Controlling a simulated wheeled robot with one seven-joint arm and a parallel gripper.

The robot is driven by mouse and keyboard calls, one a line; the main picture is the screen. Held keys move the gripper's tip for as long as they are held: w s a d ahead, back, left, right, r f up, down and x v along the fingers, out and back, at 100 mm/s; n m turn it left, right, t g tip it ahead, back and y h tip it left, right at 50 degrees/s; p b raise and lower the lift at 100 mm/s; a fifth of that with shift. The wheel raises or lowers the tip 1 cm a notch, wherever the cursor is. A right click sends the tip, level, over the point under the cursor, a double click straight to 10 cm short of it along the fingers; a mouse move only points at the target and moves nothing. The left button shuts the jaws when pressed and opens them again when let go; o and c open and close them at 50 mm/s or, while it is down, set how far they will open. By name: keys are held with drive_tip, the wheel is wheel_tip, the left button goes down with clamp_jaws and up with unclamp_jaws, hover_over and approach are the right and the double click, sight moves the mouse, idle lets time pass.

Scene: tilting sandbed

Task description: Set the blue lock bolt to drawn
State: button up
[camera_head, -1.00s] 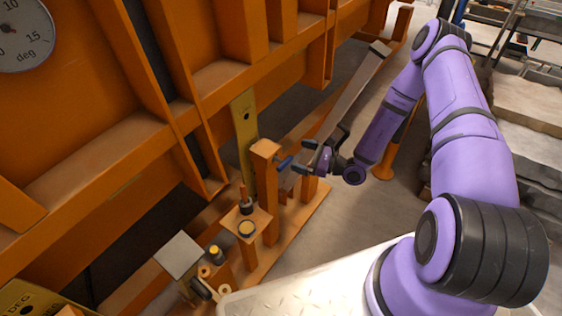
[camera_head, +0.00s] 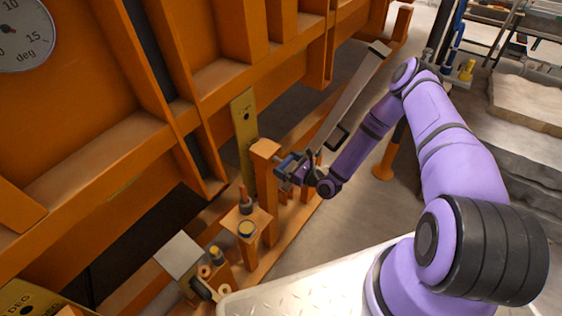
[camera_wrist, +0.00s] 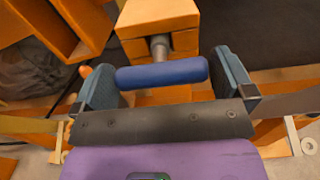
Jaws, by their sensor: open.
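The blue lock bolt (camera_wrist: 162,73) is a blue crossbar handle on a short grey metal rod (camera_wrist: 159,46). The rod enters an orange post (camera_wrist: 157,22) in the wrist view. My gripper (camera_wrist: 165,80) is open, with one finger beyond each end of the blue handle. The handle lies between the fingers, close to the left one. In the head view my gripper (camera_head: 287,168) is at the orange post (camera_head: 265,155), and its fingers mostly hide the blue handle.
A yellow plate with a hole (camera_head: 244,125) stands behind the post. A long grey lever (camera_head: 345,95) slants behind my gripper. The big orange frame fills the left.

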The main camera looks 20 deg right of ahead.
drive_tip(key=shift+x, duration=1.4)
drive_tip(key=c, duration=1)
drive_tip(key=shift+v, duration=2.7)
drive_tip(key=o, duration=1)
drive_tip(key=shift+s, duration=0.1)
drive_tip(key=shift+d, duration=0.1)
drive_tip(key=v, duration=1)
drive_tip(key=shift+s+d, duration=0.2)
drive_tip(key=shift+s, duration=0.1)
